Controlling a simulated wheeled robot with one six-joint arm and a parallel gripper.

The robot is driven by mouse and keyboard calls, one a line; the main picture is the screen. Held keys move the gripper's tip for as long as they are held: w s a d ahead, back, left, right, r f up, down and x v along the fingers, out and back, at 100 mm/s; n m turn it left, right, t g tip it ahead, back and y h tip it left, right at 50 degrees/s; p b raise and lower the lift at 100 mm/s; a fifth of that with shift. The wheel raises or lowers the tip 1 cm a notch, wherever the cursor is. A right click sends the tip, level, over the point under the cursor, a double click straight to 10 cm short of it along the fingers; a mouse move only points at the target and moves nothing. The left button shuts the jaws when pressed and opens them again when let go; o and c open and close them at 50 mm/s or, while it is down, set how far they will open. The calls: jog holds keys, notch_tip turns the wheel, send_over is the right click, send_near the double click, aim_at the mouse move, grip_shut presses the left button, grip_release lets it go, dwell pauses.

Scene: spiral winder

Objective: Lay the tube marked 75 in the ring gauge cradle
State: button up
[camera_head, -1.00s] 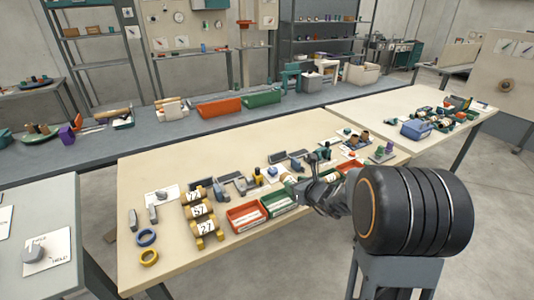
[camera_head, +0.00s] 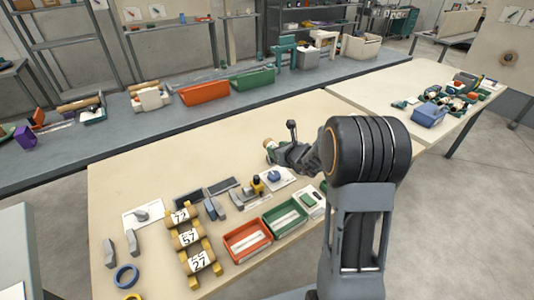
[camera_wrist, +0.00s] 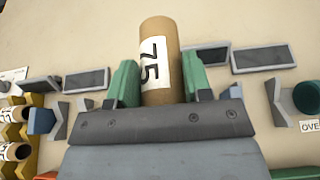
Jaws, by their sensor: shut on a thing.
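My gripper (camera_head: 280,152) is shut on a brown cardboard tube (camera_wrist: 158,38) with a white label marked 75. In the wrist view the tube stands between the two green fingers (camera_wrist: 158,84), its far end sticking out beyond them. In the head view the tube's end (camera_head: 268,144) shows left of the gripper, above the back part of the cream table. No cradle is clearly labelled. Two grey angled blocks (camera_head: 109,253) stand by a blue ring (camera_head: 125,276) at the table's left; I cannot tell whether they are the ring gauge cradle.
Yellow supports hold tubes marked 57 (camera_head: 187,238) and 27 (camera_head: 201,260), and a third whose label is unclear. A red tray (camera_head: 247,240) and a green tray (camera_head: 285,217) stand near the front edge. More grey angled blocks (camera_head: 240,197) lie mid-table. The table's back left is clear.

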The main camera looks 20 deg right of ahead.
jog(key=w, duration=0.1)
jog(key=w+f, duration=0.1)
jog(key=w, duration=0.1)
jog(key=w+f+p, duration=0.1)
jog(key=shift+w+a, duration=0.1)
jog(key=shift+w, duration=0.25)
send_over(269, 162)
jog(key=s, duration=0.1)
notch_tip(269, 162, down, 5)
jog(key=shift+s+r, duration=0.15)
jog(key=shift+w+f, duration=0.45)
jog(key=shift+f, duration=0.15)
notch_tip(269, 162, down, 3)
jog(key=shift+r+p, duration=0.1)
jog(key=shift+p, duration=0.6)
jog(key=shift+f+b, duration=0.35)
jog(key=o, duration=0.9)
jog(key=shift+r, duration=0.15)
